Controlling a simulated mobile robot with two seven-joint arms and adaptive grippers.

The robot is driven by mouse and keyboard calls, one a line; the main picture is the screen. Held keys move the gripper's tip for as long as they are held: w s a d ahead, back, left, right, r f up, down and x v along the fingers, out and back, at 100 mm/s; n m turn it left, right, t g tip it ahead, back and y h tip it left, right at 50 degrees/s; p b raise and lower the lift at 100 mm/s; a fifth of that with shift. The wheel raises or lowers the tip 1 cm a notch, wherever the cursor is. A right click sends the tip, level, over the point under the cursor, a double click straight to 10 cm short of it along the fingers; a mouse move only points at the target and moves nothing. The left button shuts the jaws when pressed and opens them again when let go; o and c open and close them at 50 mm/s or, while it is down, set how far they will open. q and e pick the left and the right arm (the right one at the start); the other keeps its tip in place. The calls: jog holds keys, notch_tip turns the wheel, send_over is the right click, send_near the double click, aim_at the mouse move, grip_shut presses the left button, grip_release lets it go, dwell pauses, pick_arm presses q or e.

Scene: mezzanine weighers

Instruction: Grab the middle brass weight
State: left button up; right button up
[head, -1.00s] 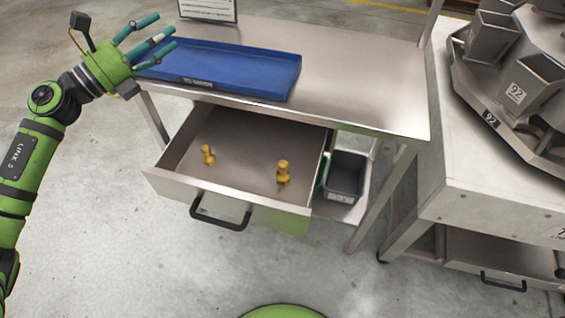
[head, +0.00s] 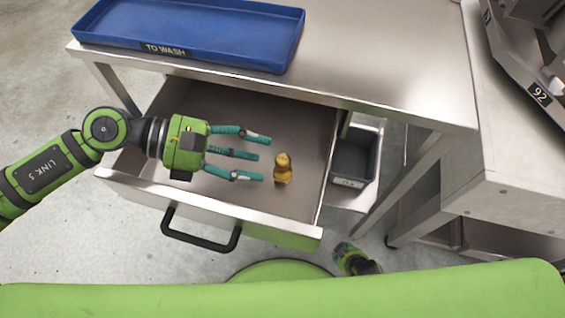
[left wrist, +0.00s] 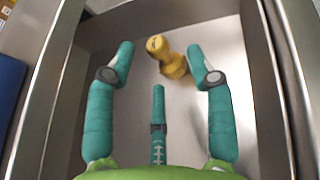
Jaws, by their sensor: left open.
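A brass weight (head: 283,168) with a knobbed top is in the open drawer (head: 310,222), in its right part. It also shows in the left wrist view (left wrist: 168,57), between the two outer fingers and beyond the tip of the third, nearer the right finger. My left gripper (head: 262,158) is over the drawer, left of this weight, with its three teal fingers spread and pointing at it. It is open and empty. Only this one weight is visible now; my gripper and arm cover the drawer's left part. I cannot tell whether this is the middle one.
The drawer's front wall with its black handle (head: 200,243) and its side walls surround the gripper area. The steel tabletop (head: 385,60) overhangs the back of the drawer. A blue "TO WASH" tray (head: 190,30) lies on it. A dark grey bin (head: 355,160) stands right of the drawer.

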aim_at(273, 171)
pick_arm(q)
jog(key=x, duration=0.4)
jog(key=shift+w+r+p, duration=0.15)
jog(key=shift+p, duration=0.2)
grip_shut()
